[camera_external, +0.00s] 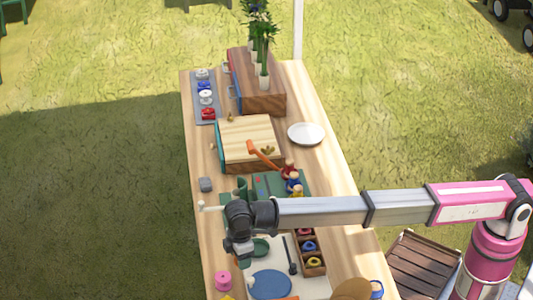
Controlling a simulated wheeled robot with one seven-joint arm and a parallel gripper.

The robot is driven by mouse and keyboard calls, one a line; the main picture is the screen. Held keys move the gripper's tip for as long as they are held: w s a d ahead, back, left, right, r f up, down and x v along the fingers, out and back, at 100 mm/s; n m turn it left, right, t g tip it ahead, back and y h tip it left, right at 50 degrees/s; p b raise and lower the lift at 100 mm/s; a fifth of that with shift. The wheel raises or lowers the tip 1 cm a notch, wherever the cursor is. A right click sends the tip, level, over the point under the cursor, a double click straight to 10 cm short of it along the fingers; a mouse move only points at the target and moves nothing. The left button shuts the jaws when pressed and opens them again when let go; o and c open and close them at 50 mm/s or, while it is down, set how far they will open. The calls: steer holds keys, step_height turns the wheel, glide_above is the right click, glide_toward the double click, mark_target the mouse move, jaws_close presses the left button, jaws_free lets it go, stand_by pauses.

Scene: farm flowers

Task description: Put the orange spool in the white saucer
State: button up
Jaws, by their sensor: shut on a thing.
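The white saucer (306,134), a round shallow white dish, lies on the right side of the long wooden table, beside a pale wooden block. It looks empty. My gripper (240,254) points down over the near left part of the table, well in front of the saucer and to its left. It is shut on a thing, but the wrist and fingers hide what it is. I cannot make out the orange spool for sure anywhere in the view.
The pale block (247,134) bears an elongated orange thing (262,152). A planter (262,98) with tall plants stands behind. A wooden tray (315,272) holds red, blue and yellow rings. A pink spool (223,281) and blue disc (271,284) lie near the front. Small figures (291,180) stand mid-table.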

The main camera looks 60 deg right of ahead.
step_height(320, 180, up, 12)
steer(key=shift+f, duration=0.1)
steer(key=w+d+m, duration=0.2)
steer(key=w+d, duration=0.3)
steer(key=d, duration=0.2)
steer(key=w+d+m, duration=0.2)
steer(key=w+d, duration=0.3)
steer(key=d, duration=0.3)
steer(key=m, duration=1.4)
glide_above(305, 135)
step_height(305, 135, down, 18)
steer(key=shift+d, duration=0.15)
steer(key=shift+f, duration=2)
steer(key=shift+f, duration=0.15)
